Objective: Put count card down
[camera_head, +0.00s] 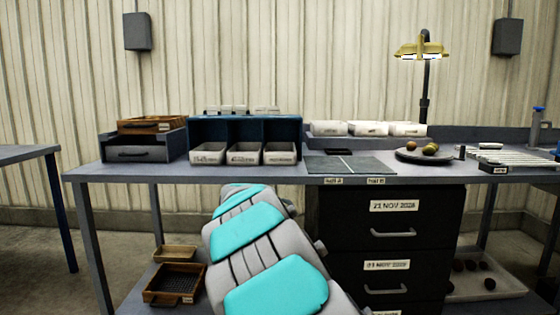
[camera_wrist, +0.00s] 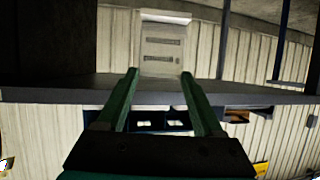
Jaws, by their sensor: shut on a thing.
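The count card (camera_wrist: 162,48), pale with dark printed lines, shows in the wrist view at the tips of my gripper (camera_wrist: 159,74). The two green fingers are shut on it, one at each side of its near end. In the head view my grey and turquoise arm reaches toward the front of the bench (camera_head: 120,172); my gripper and the card are hidden behind it there. The wrist view looks upside down, with the bench edge (camera_wrist: 60,92) crossing behind the fingers.
A blue rack with pale bins (camera_head: 245,155) stands behind my arm. To its right are a labelled dark mat (camera_head: 350,167), white trays (camera_head: 368,129) and a round plate with potatoes (camera_head: 411,156). A black drawer unit (camera_head: 388,240) stands below the bench.

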